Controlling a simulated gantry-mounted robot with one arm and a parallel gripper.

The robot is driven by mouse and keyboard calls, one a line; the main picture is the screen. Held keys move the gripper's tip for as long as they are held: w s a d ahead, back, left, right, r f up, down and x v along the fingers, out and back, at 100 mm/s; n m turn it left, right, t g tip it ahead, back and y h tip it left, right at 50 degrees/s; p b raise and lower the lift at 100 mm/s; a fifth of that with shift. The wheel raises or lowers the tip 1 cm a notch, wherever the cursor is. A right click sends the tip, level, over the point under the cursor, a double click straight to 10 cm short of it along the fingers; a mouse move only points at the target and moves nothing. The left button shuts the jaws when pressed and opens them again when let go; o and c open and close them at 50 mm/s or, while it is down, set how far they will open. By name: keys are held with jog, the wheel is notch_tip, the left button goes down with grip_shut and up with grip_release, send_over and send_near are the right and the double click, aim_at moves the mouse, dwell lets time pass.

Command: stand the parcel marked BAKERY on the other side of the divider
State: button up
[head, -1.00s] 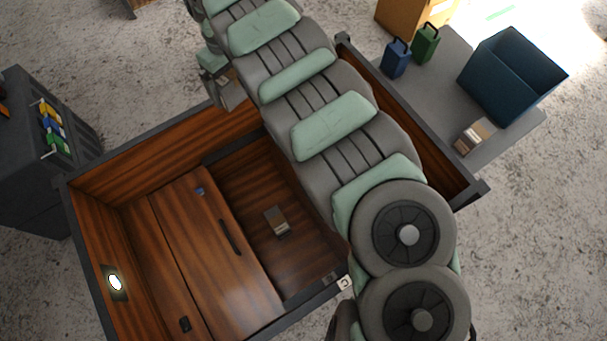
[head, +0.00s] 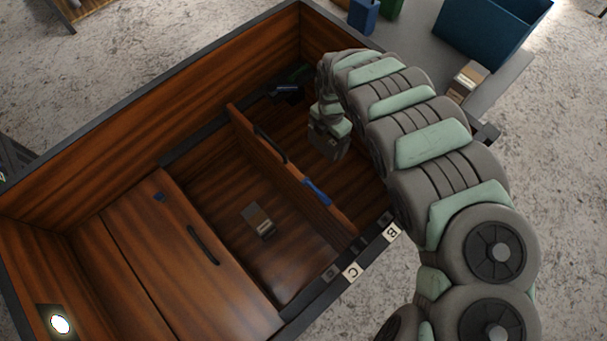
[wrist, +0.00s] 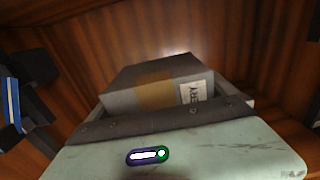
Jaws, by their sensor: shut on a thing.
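My gripper (head: 328,143) is inside the wooden cargo box, in the compartment right of the divider (head: 280,158). In the wrist view it is shut on a grey parcel (wrist: 125,98) with a tan band and a white label. The label is turned and only partly readable; its letters look like the end of BAKERY. In the head view the held parcel is hidden or too small to make out. The divider stands upright, with a blue clip (head: 318,191) on its top edge. Whether the parcel touches the floor cannot be told.
Another small parcel (head: 259,221) sits left of the divider, beside a wooden lid (head: 185,265) with a dark handle. A dark item (head: 287,91) lies at the back corner. Letter tags B (head: 391,232) and C (head: 352,272) mark the rim. A blue bin (head: 490,35) stands outside.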

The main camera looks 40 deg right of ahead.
aim_at(323, 172)
jog(key=f+b, duration=0.6)
jog(key=f, duration=1.3)
jog(key=shift+a+f+b, duration=0.1)
jog(key=shift+a+b, duration=0.1)
jog(key=shift+b, duration=0.1)
jog(key=shift+f, duration=0.15)
jog(key=shift+d, duration=0.15)
jog(key=shift+f, duration=0.1)
jog(key=o, duration=1.6)
